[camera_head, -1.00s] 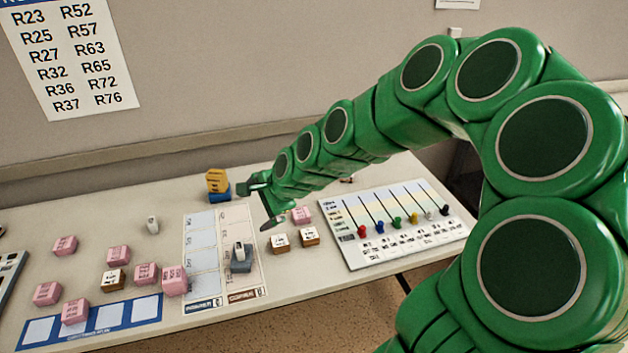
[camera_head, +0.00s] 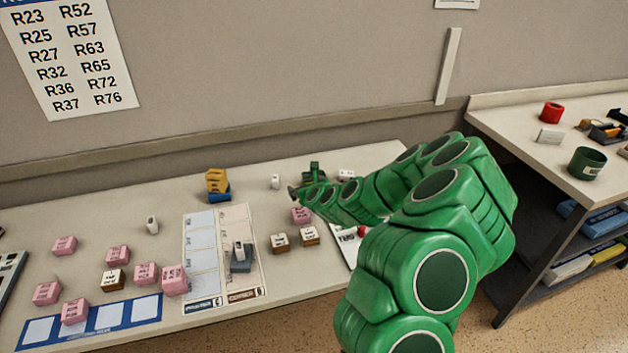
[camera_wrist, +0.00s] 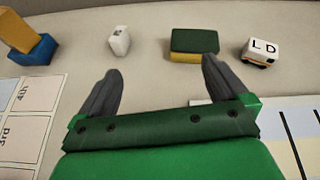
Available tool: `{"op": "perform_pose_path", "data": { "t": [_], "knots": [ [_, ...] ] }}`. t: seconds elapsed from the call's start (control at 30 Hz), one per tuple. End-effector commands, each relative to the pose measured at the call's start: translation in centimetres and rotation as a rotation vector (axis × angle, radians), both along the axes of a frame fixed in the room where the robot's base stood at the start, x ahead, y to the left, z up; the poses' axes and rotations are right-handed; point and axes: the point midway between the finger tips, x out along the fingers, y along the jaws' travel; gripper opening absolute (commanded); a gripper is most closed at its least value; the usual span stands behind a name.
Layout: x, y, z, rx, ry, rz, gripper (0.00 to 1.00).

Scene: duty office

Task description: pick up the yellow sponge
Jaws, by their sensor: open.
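The yellow sponge (camera_wrist: 186,57) has a dark green top layer. In the wrist view it lies on the table just beyond my right finger, which overlaps its near right edge. My gripper (camera_wrist: 161,80) is open and empty, its two grey fingers pointing toward the back of the table. The gap between them faces bare table left of the sponge. In the head view my gripper (camera_head: 298,191) is low over the back of the table, partly hidden by my arm. I cannot clearly separate the sponge from my green arm there.
A white block (camera_wrist: 119,41) stands left of the sponge, and a white-topped "LD" block (camera_wrist: 262,51) is to its right. A yellow block (camera_head: 216,179) sits on a blue block (camera_head: 219,195) farther left. A pink block (camera_head: 301,215) lies in front of my gripper.

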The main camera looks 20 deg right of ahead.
Motion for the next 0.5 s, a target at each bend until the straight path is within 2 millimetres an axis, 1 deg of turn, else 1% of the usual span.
{"op": "perform_pose_path", "data": {
  "t": [0.03,0.1,0.2,0.37,0.5],
  "knots": [
    [0.1,-1.2,-1.0,0.031,-0.007,-0.052,1.00],
    [0.1,-2.5,-1.8,0.066,-0.019,-0.108,1.00],
    [0.2,-3.8,-2.6,0.098,-0.033,-0.162,1.00],
    [0.3,-4.5,-3.1,0.115,-0.039,-0.189,1.00],
    [1.1,-4.5,-3.4,0.114,-0.039,-0.188,1.00]
  ]
}}
